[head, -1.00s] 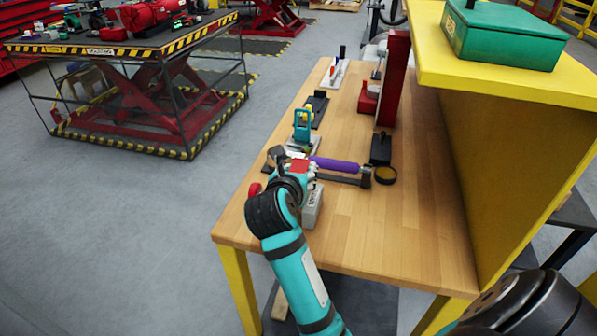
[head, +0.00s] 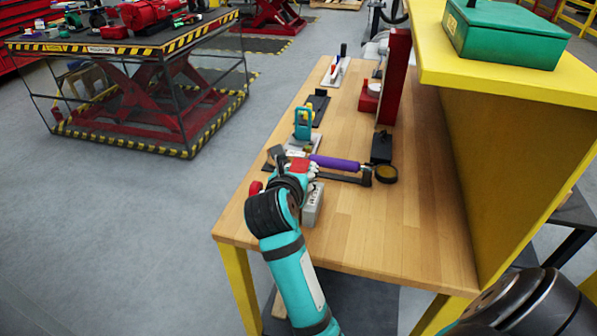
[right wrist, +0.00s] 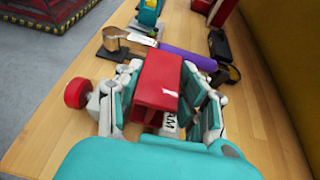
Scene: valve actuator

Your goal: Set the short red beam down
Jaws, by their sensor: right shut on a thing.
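The short red beam (right wrist: 158,82) is a red, square, hollow piece between the two finger sets of my right gripper (right wrist: 163,78) in the right wrist view. Its open end faces the wrist camera. In the head view only a small red part of the beam (head: 299,166) shows past my right gripper (head: 301,176), over the near part of the wooden workbench (head: 375,235). The gripper is shut on the beam. I cannot tell whether the beam touches the bench. My left gripper is not in view.
A grey block (head: 313,206) stands close to the gripper's right. A red round knob (right wrist: 77,93) is at its left. A purple cylinder (head: 335,163) and a black ring-shaped item (head: 386,174) lie beyond. A yellow shelf (head: 500,75) borders the right; the bench's near right is clear.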

